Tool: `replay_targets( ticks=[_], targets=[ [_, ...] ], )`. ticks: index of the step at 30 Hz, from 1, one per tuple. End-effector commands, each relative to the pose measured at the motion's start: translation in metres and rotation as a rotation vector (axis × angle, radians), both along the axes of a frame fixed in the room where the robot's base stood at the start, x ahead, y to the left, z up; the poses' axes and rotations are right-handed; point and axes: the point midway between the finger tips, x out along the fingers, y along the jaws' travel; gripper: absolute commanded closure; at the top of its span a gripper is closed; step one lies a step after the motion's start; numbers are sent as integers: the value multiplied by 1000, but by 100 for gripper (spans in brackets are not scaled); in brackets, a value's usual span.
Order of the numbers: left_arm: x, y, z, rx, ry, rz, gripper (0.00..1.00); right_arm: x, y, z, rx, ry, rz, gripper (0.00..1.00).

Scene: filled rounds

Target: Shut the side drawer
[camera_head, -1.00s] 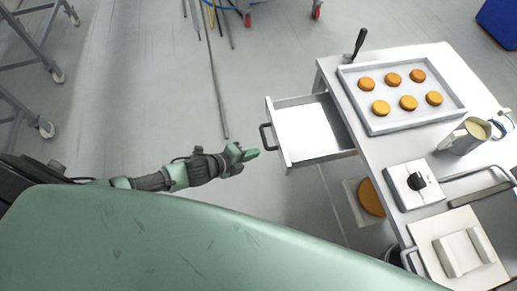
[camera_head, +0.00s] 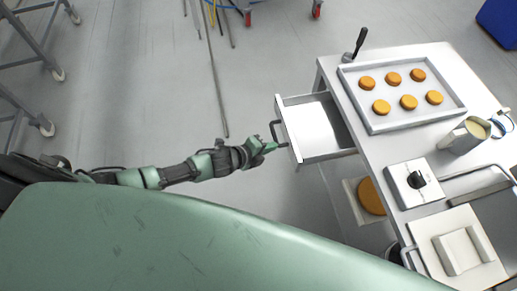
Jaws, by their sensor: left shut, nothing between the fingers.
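The side drawer (camera_head: 322,127) is part-way out of the left side of the white table (camera_head: 385,150). It looks empty inside. Its dark handle (camera_head: 275,131) is on the drawer's left front face. My left gripper (camera_head: 272,147) is shut and empty, with its green fingertips at the lower end of the handle, against or very close to the drawer front. I cannot tell whether it touches. My right gripper is not in view.
On the table are a tray (camera_head: 375,123) of several orange-brown rounds, a metal pitcher (camera_head: 464,136), a white box with a black knob (camera_head: 414,186) and a white press-like block (camera_head: 457,250). A dark-handled tool (camera_head: 358,44) stands at the far corner.

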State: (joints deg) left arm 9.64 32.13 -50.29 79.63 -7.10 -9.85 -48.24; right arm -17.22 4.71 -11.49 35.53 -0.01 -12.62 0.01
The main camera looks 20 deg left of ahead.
Motion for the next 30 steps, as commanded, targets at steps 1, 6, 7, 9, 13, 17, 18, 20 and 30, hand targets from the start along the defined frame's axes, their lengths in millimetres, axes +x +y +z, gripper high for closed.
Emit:
replay_targets(
  ticks=[1, 6, 7, 9, 13, 17, 18, 20, 30],
  targets=[
    [10, -16, 1, -8, -6, -4, 100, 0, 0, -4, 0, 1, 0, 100],
    [40, -60, 1, -9, -7, -4, 100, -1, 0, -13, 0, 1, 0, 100],
    [45, -68, 0, -8, -6, -4, 100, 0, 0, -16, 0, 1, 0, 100],
    [57, -86, 0, -7, -6, -4, 100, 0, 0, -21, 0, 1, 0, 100],
    [78, -115, -1, -5, -5, -3, 100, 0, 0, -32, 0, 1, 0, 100],
    [94, -140, -2, -3, -5, -2, 100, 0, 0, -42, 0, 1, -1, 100],
    [99, -147, -1, -3, -4, -2, 100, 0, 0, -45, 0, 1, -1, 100],
    [104, -155, -2, -4, -2, -1, 100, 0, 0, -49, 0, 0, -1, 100],
    [118, -175, 1, -3, -1, 0, 100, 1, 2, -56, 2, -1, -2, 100]
  ],
)
